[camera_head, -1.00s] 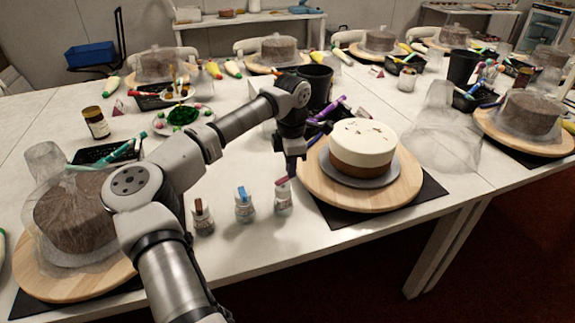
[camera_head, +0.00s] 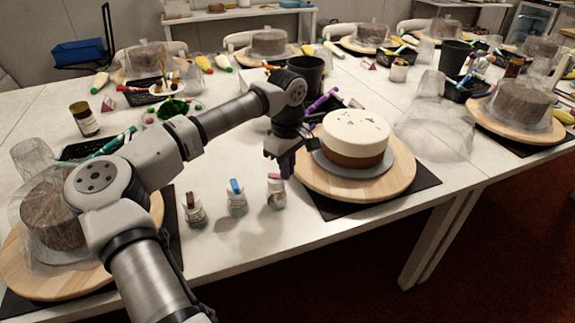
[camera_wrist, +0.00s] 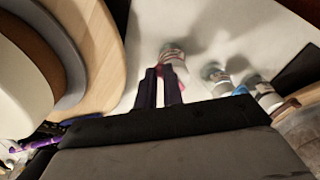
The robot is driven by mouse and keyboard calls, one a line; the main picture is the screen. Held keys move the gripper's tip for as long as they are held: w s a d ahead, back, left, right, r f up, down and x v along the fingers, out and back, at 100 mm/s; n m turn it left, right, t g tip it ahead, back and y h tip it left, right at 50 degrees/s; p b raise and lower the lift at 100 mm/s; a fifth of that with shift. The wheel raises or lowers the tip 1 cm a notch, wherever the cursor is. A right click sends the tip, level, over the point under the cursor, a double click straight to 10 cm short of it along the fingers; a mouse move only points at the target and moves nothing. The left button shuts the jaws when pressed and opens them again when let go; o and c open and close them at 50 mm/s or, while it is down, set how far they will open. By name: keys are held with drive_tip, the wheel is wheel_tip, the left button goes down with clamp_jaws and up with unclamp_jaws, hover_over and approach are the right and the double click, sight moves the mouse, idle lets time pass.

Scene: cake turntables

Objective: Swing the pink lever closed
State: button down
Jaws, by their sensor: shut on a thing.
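The small clear jar with the pink lever (camera_head: 276,194) stands upright on the white table, the rightmost of three similar jars. Its pink lever (camera_head: 274,176) is at the jar's top and looks close to level, but it is too small to judge exactly. My gripper (camera_head: 287,170) points down just beside and above it. In the wrist view, my gripper's two dark purple fingers (camera_wrist: 159,76) are close together, with the pink lever (camera_wrist: 172,57) at their tips. The gripper is shut on the lever; the exact contact is partly hidden by the fingers.
A brown-lidded jar (camera_head: 194,211) and a blue-lidded jar (camera_head: 237,199) stand to the left. A white-and-brown cake (camera_head: 355,137) on a wooden turntable (camera_head: 390,184) is close on the right. Bare table (camera_head: 262,238) lies in front of the jars.

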drive_tip(key=shift+s+a+m, duration=0.1)
drive_tip(key=shift+s+m, duration=0.15)
drive_tip(key=shift+m, duration=0.4)
drive_tip(key=shift+s+a+m, duration=0.1)
drive_tip(key=shift+s+m, duration=0.1)
drive_tip(key=shift+m, duration=0.45)
drive_tip(key=c, duration=1.5)
unclamp_jaws()
drive_tip(key=shift+r, duration=0.1)
wheel_tip(320, 180, up, 14)
drive_tip(key=b, duration=0.1)
drive_tip(key=shift+f, duration=0.2)
drive_tip(key=shift+s, duration=0.1)
